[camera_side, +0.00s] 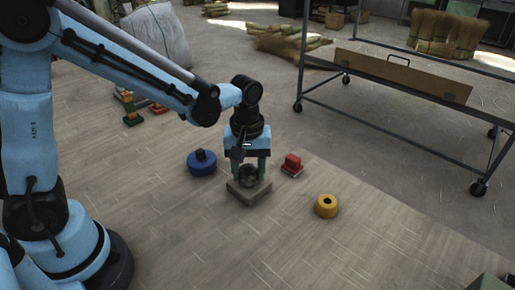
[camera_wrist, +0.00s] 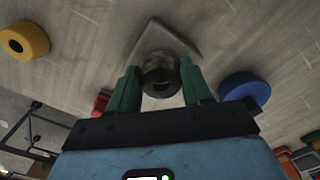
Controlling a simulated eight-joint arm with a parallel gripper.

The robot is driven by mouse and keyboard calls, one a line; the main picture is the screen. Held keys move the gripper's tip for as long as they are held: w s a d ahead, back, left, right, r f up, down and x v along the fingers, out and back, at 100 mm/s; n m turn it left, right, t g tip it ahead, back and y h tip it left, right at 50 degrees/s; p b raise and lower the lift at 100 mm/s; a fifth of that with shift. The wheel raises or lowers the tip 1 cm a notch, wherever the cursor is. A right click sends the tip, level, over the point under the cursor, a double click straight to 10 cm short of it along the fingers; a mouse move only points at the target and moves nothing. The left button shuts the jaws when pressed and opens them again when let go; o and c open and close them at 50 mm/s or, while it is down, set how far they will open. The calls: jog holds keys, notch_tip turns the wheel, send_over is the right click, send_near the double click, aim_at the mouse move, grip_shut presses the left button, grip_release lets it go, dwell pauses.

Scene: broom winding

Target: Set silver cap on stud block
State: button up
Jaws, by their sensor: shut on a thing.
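The silver cap (camera_side: 249,174) is a dark, shiny round piece between the green fingers of my gripper (camera_side: 248,172). In the wrist view the cap (camera_wrist: 160,75) shows its round hole between both fingers of my gripper (camera_wrist: 158,88), which is shut on it. The stud block (camera_side: 249,192) is a grey-beige square block on the floor. It lies directly below the cap; in the wrist view the block (camera_wrist: 190,45) shows behind the cap. The stud is hidden by the cap. I cannot tell whether the cap touches the block.
A blue round piece with a dark stud (camera_side: 202,162) stands left of the block. A red piece (camera_side: 292,165) sits to the right, and a yellow ring (camera_side: 326,206) farther right. A metal-framed cart (camera_side: 400,90) stands behind. The front floor is clear.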

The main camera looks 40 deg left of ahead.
aim_at(246, 171)
jog(key=shift+f, duration=0.55)
jog(key=o, duration=0.7)
notch_tip(246, 171, up, 11)
dwell(1.0)
jog(key=s+a+m+t, duration=0.1)
jog(key=s+m+t, duration=0.1)
jog(key=m, duration=0.1)
jog(key=s+a+m+t, duration=0.2)
jog(key=s+m, duration=0.1)
jog(key=s+a+m+t, duration=0.2)
jog(key=m+t, duration=0.1)
jog(key=shift+s+a+f, duration=0.2)
jog(key=shift+s+f, duration=0.05)
jog(key=shift+s, duration=0.1)
